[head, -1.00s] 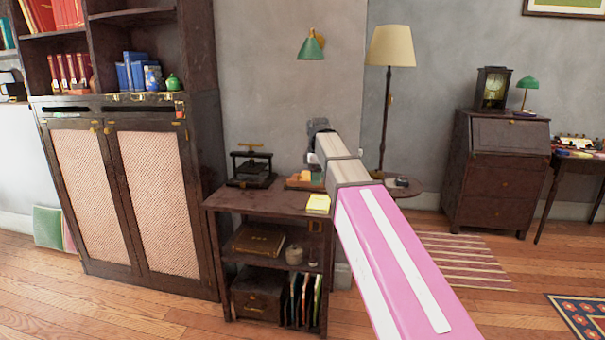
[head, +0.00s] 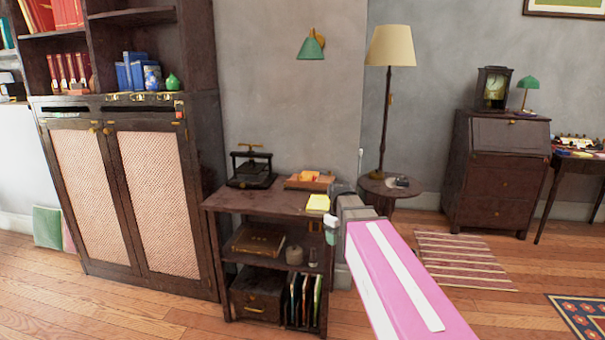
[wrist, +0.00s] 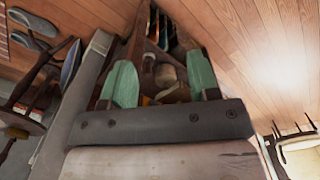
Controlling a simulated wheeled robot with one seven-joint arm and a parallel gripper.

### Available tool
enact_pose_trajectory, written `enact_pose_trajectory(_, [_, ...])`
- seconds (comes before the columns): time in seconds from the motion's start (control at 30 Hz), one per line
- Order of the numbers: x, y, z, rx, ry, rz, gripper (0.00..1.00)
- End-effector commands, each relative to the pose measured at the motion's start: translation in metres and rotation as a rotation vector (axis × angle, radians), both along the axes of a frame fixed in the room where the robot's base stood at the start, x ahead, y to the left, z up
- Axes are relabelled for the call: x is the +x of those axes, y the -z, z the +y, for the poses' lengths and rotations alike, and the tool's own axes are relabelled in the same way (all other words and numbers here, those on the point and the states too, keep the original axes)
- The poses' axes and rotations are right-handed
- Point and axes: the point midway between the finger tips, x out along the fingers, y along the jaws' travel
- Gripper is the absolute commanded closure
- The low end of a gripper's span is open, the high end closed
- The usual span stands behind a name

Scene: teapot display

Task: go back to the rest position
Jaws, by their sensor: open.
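My gripper (wrist: 161,78) is open in the wrist view, with two green fingers spread apart and nothing held between them. The small dark shelf unit shows beyond and between the fingers. In the head view my pink and white arm reaches in from the lower right. My gripper (head: 331,228) is small there, just right of the shelf unit (head: 262,203), and my own arm partly hides it. One greenish finger shows; I cannot see the other in that view.
A tall cabinet (head: 150,205) stands left, with a small green pot (head: 173,82) on its shelf. A floor lamp (head: 387,110) and a round side table (head: 375,186) stand behind my arm. A bureau (head: 495,170) is at the right. The floor around the striped rug (head: 462,262) is open.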

Motion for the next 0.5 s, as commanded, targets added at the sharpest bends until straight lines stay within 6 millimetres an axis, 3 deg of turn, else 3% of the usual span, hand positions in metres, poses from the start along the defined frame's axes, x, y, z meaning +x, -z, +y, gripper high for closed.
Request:
enact_pose_trajectory(0.03, [-0.016, 0.019, -0.008, -0.001, 0.061, 0.004, 0.45])
enact_pose_trajectory(0.2, [-0.051, 0.070, -0.029, 0.000, 0.269, 0.004, 0.45])
enact_pose_trajectory(0.5, [-0.114, 0.139, -0.057, 0.001, 0.606, 0.001, 0.45])
